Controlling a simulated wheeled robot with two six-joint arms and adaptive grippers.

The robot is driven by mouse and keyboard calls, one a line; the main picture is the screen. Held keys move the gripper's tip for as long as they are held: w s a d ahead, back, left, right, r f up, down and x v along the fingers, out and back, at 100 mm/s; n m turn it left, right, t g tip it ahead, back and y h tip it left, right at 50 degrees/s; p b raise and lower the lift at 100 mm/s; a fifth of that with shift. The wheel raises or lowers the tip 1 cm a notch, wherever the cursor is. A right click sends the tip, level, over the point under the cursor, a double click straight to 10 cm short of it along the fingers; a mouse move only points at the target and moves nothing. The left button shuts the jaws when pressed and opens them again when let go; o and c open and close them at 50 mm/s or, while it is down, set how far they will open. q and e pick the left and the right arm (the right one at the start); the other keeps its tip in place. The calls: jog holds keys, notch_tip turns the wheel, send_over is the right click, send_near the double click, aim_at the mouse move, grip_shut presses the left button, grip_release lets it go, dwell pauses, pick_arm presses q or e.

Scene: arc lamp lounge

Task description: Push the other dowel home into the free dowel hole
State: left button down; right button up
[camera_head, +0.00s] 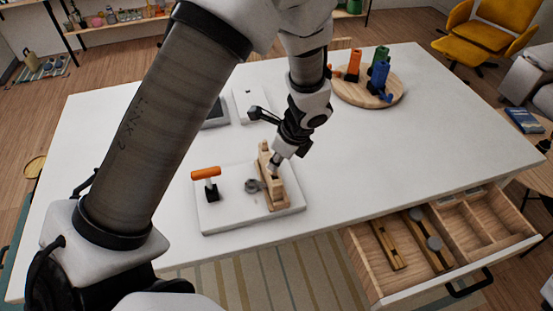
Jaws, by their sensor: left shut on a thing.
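A pale wooden workpiece (276,195) stands on a white board (225,220) near the table's front edge. My left gripper (273,164) reaches down to the top of this workpiece from behind right. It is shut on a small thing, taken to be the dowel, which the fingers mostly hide. I cannot tell how deep the dowel sits, and the dowel holes are too small or hidden to make out. My right gripper is not in view.
An orange-handled tool (206,173) and a small grey part (253,186) are on the board, left of the workpiece. An open wooden drawer (400,285) juts out at front right. A round wooden tray (345,95) with coloured clamp-like things stands behind. The table's right side is clear.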

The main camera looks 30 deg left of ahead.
aim_at(276, 175)
pick_arm(q)
jog(key=shift+f+b, duration=0.9)
jog(key=shift+f, duration=0.65)
jog(key=c, duration=1.1)
grip_release()
jog(key=v, duration=1.2)
